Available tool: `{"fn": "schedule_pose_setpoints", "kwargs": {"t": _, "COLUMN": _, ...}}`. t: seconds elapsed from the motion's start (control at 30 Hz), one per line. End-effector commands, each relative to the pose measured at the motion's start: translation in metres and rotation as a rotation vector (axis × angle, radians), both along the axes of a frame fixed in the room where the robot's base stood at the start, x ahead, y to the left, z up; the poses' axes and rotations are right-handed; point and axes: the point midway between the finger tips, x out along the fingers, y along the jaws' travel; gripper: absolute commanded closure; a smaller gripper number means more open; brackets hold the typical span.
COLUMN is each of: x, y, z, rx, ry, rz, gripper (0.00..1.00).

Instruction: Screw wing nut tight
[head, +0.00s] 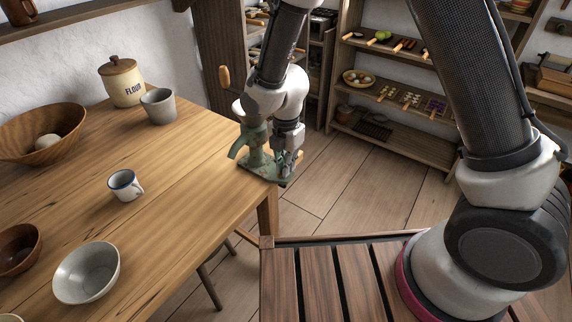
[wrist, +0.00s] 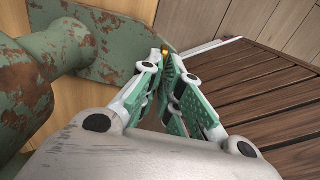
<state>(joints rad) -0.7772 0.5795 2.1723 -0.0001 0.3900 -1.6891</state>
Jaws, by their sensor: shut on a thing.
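A worn green cast-metal grinder (head: 257,160) stands at the table's right corner. Its chipped green body and flat base (wrist: 100,40) fill the upper left of the wrist view. My gripper (head: 287,172) points down beside the grinder's base at the table corner. In the wrist view my gripper (wrist: 167,62) has its green-padded fingers drawn together at the tips. A small brass-coloured bit, the wing nut (wrist: 164,49), shows at the fingertips. Most of the wing nut is hidden by the fingers, and its turn and tightness cannot be seen.
The wooden table (head: 190,185) holds a mug (head: 125,186), a pale bowl (head: 86,273), a grey cup (head: 158,106), a flour jar (head: 123,82) and a large wooden bowl (head: 38,132). Shelves (head: 400,95) stand behind. My slatted deck is in front.

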Motion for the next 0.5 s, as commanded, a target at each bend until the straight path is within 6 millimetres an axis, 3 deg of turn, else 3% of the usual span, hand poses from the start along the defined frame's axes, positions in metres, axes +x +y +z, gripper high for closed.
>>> {"fn": "schedule_pose_setpoints", "kwargs": {"t": 0.27, "x": -0.0001, "y": 0.0003, "z": 0.0003, "rx": 0.001, "ry": -0.001, "rz": -0.111, "gripper": 1.0}}
{"fn": "schedule_pose_setpoints", "kwargs": {"t": 0.5, "x": -0.0005, "y": 0.0009, "z": 0.0003, "rx": 0.001, "ry": -0.001, "rz": -0.312, "gripper": 1.0}}
